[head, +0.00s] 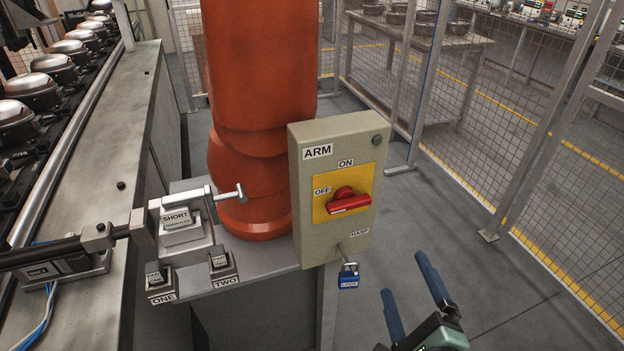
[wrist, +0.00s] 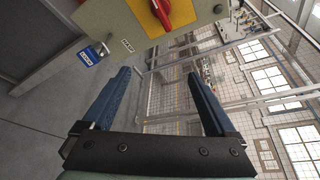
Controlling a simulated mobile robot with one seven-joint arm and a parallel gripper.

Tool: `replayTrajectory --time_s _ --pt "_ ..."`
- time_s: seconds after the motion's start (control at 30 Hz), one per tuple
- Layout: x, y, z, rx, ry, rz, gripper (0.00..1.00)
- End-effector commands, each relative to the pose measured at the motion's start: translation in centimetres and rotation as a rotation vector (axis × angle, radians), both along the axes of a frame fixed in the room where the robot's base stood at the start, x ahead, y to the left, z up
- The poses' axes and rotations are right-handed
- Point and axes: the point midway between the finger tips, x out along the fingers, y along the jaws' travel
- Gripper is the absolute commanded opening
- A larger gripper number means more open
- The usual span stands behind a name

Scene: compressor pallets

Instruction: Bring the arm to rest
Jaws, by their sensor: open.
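A beige box labelled ARM (head: 307,230) stands in front of an orange arm (head: 260,70). Its red rotary handle (head: 349,201) sits on a yellow plate (head: 357,178) marked ON at the top and OFF at the left; the handle's grip lies roughly crosswise. A blue padlock (head: 348,276) hangs at the part labelled HASP; whether its shackle is closed is unclear. My gripper (head: 407,275) is open and empty, below and right of the box. In the wrist view, the padlock (wrist: 89,55) and red handle (wrist: 176,12) show ahead of my open gripper (wrist: 162,73).
Left of the box are blocks labelled ONE (head: 161,284) and TWO (head: 222,267) and a clamp labelled SHORT (head: 180,226). A conveyor with several metal domes (head: 53,62) runs at the far left. Mesh fencing (head: 500,120) stands behind; floor at right is clear.

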Motion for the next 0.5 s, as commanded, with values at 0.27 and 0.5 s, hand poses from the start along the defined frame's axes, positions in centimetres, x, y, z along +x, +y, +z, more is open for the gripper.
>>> replayTrajectory --time_s 0.27,0.5 --pt "4.6 5.0 20.6 -0.901 -0.33 0.024 0.92" --pt "1.6 10.3 37.7 -1.58 -0.573 -0.222 0.92"
